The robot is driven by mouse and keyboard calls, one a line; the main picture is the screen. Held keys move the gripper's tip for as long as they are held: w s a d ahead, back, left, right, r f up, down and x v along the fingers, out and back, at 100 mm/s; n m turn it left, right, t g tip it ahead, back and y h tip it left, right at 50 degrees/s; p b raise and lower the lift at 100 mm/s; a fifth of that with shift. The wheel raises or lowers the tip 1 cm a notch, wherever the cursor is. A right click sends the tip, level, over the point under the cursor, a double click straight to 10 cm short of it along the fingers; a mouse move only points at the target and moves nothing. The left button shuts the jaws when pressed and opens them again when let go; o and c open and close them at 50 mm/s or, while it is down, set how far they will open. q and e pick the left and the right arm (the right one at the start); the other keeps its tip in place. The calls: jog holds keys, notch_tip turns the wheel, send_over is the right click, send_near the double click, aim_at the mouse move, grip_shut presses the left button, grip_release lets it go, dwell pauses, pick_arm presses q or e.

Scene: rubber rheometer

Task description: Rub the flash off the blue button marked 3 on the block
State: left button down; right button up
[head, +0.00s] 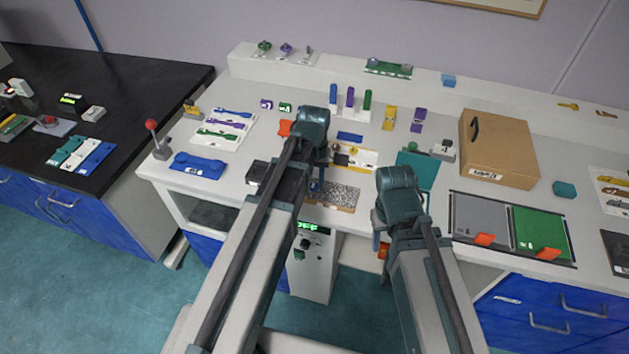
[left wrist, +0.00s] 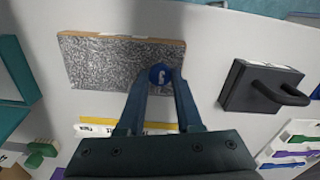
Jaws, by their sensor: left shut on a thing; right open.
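The block is a grey speckled slab (head: 338,194) with a brown edge, at the front of the white bench. It also shows in the left wrist view (left wrist: 105,62). My left gripper (head: 316,186) is shut on the blue button (left wrist: 158,73), whose pale mark faces the wrist camera. The button is at the block's surface, near its right end in the wrist view; I cannot tell whether it touches. Any flash is too small to see. My right gripper (head: 381,240) is open near the bench's front edge, its fingertips partly hidden by its arm.
A black box with a handle (left wrist: 262,88) stands beside the block. A teal mat (head: 417,172) and cardboard box (head: 500,148) are to the right. A blue tray (head: 198,165) and red-knobbed lever (head: 154,138) are left. A machine showing OFF (head: 313,262) is below the edge.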

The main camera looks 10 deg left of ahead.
aim_at(336, 193)
pick_arm(q)
jog(key=shift+d, duration=1.65)
jog(key=shift+s+d+f, duration=0.1)
jog(key=shift+s+d, duration=0.05)
jog(key=shift+d, duration=1.65)
jog(key=shift+d, duration=0.15)
jog(key=shift+d, duration=1.75)
jog(key=shift+a, duration=0.15)
jog(key=shift+a, duration=1.85)
